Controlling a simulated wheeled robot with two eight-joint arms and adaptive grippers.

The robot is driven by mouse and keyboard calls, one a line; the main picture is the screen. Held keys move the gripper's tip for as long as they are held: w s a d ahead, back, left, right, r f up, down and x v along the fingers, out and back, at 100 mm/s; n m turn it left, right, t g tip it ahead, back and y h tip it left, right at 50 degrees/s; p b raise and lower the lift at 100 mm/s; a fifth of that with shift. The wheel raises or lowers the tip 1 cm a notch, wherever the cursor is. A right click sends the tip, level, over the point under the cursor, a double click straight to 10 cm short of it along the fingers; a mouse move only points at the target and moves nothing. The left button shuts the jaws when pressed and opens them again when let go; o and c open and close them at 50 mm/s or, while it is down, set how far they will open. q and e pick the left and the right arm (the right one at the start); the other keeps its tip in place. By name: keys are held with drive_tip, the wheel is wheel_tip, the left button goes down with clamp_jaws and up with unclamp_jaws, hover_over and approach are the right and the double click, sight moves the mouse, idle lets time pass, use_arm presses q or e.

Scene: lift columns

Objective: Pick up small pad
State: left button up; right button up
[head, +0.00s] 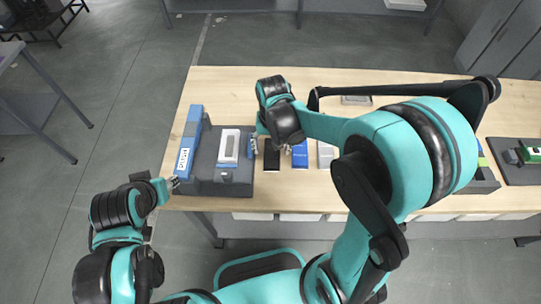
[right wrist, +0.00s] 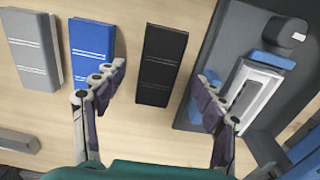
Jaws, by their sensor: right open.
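Three flat pads lie side by side on the wooden table: a black pad (head: 271,162), a blue pad (head: 300,158) and a grey pad (head: 325,156). In the right wrist view, the black pad (right wrist: 162,66) lies between the open fingers of my right gripper (right wrist: 162,80), beyond the tips; contact cannot be told. The blue pad (right wrist: 91,50) and the grey pad (right wrist: 34,48) are to its left. In the head view my right gripper (head: 270,150) is over the black pad. My left gripper (head: 174,183) is at the table's front left; its jaw opening is unclear.
A dark grey fixture (head: 208,183) with a white-framed part (head: 229,146) stands left of the black pad. A long blue labelled block (head: 187,150) lies at its left side. Dark trays (head: 520,173) are at the far right. My right arm hides the table's middle.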

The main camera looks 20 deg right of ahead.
sight(272, 154)
wheel_tip(272, 154, down, 5)
drive_tip(key=shift+w+r+b, duration=0.1)
drive_tip(key=shift+r+b, duration=0.05)
drive_tip(key=shift+b, duration=0.85)
drive_tip(key=shift+r, duration=0.1)
drive_tip(key=c, duration=1.3)
drive_tip(key=shift+r, duration=0.1)
